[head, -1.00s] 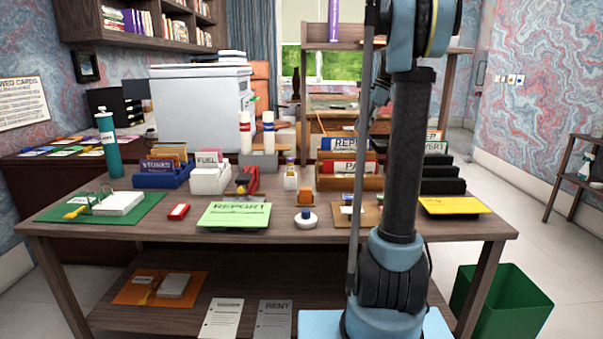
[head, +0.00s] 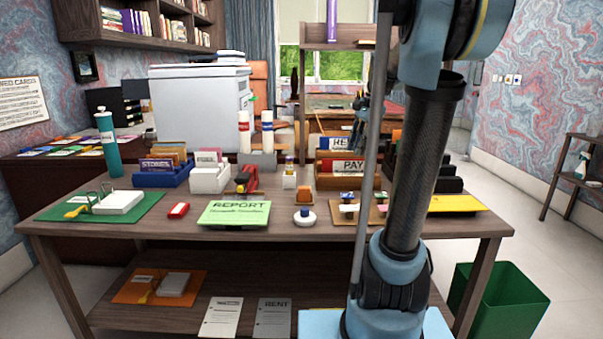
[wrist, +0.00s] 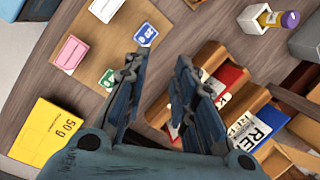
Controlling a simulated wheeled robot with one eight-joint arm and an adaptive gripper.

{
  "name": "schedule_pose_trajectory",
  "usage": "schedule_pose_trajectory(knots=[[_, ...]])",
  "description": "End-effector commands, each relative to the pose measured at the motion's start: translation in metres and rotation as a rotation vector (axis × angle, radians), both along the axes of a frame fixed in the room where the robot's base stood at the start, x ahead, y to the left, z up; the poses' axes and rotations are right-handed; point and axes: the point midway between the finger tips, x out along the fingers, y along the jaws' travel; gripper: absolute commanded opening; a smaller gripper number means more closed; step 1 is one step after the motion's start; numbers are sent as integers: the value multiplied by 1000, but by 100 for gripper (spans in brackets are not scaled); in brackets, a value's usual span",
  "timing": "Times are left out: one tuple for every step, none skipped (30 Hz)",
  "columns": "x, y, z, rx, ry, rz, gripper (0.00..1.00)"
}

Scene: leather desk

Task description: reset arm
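My arm rises at the right of the head view in front of the desk.
A glue stick (wrist: 275,18) stands beyond the tray. A green bin (head: 500,300) stands right of the desk.

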Motion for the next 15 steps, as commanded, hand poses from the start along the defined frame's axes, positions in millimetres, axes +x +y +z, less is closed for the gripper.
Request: schedule_pose_trajectory(knots=[[-17, 3, -7, -16, -16, 44, 25], [-25, 4, -11, -24, -27, 71, 25], [-36, 5, -16, -36, -40, 108, 25], [-44, 6, -21, -45, -50, 136, 25], [-53, 6, -25, -55, -59, 164, 25], [-64, 8, -31, -67, -71, 202, 25], [-72, 8, -36, -76, -81, 231, 25], [-80, 9, -41, -86, -91, 259, 25], [-90, 9, -48, -99, -103, 297, 25], [-98, 10, -53, -108, -111, 325, 25], [-106, 10, -59, -117, -119, 353, 25], [-117, 11, -67, -131, -130, 392, 25], [-124, 11, -72, -141, -138, 420, 25], [-132, 11, -78, -151, -147, 449, 25], [-142, 11, -87, -164, -157, 488, 25]])
